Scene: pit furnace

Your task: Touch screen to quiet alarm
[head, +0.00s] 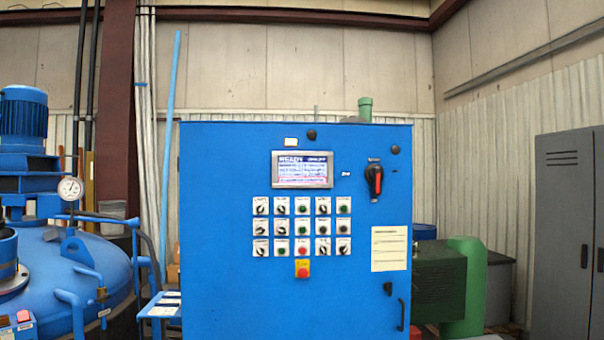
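A small touch screen (302,169) with a grey frame sits in the upper middle of a blue control cabinet (225,230). The screen is lit, with white text on blue and a red line near its bottom; most of the text is too small to read, though the top line looks like "READY". Below it are rows of knobs and buttons (302,227) in black, green and red. My gripper is not in the head view, so its place relative to the screen does not show.
A red emergency button (302,268) on yellow is below the knobs. A black and red switch handle (374,180) is right of the screen. A blue furnace vessel (70,270) with a gauge (70,188) stands left; green machinery (450,285) and a grey locker (565,235) stand right.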

